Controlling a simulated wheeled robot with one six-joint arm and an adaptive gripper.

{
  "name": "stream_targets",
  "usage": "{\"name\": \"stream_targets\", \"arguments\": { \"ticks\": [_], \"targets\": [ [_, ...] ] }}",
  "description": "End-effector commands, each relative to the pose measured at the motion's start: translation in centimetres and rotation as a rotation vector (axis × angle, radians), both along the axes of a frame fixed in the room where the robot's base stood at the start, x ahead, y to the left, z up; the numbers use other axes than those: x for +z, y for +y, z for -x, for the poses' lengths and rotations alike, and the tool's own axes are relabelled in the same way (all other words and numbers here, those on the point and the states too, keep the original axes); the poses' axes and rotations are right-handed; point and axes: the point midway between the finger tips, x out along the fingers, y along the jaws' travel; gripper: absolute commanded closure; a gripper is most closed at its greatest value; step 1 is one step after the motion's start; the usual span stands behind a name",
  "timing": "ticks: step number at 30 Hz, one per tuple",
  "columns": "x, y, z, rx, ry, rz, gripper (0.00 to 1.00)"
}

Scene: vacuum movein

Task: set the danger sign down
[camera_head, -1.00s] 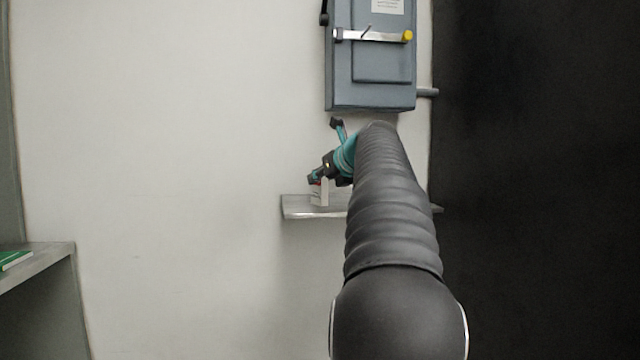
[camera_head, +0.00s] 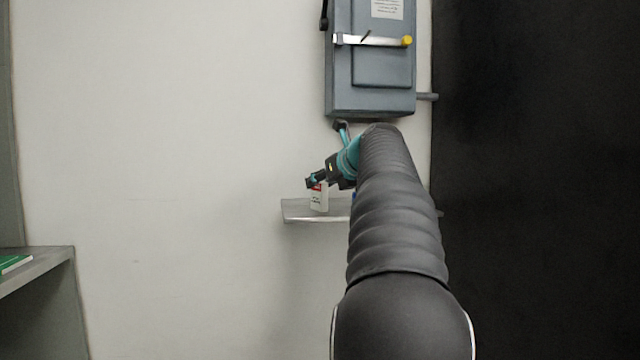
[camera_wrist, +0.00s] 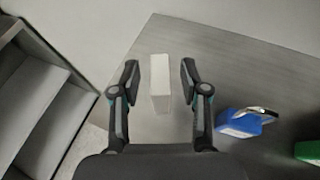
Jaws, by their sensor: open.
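In the wrist view the sign (camera_wrist: 161,84) shows as a white block between the two fingers, with a gap on each side. My gripper (camera_wrist: 158,80) is open around it. In the head view my gripper (camera_head: 313,182) is at the sign's top, and my arm hides the right part of the shelf.
A blue padlock (camera_wrist: 240,122) with a metal shackle lies on the shelf to the right, and a green object (camera_wrist: 308,151) lies beyond it. A grey electrical box (camera_head: 370,75) with a yellow-tipped lever hangs above. Grey shelving (camera_head: 40,265) stands at the left.

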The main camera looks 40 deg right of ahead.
Motion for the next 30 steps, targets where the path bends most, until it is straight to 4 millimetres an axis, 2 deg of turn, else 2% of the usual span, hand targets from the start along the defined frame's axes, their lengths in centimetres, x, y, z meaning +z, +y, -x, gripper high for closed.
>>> {"name": "stream_targets", "arguments": {
  "ticks": [9,15,21,30],
  "targets": [
    [2.5,0.8,5.9,-0.005,-0.002,0.002,0.55],
    [3.7,1.3,8.6,-0.002,-0.002,0.002,0.55],
    [4.1,1.5,9.8,-0.001,-0.001,0.001,0.55],
    [4.0,2.0,9.7,0.009,0.006,0.013,0.55]
  ]
}}
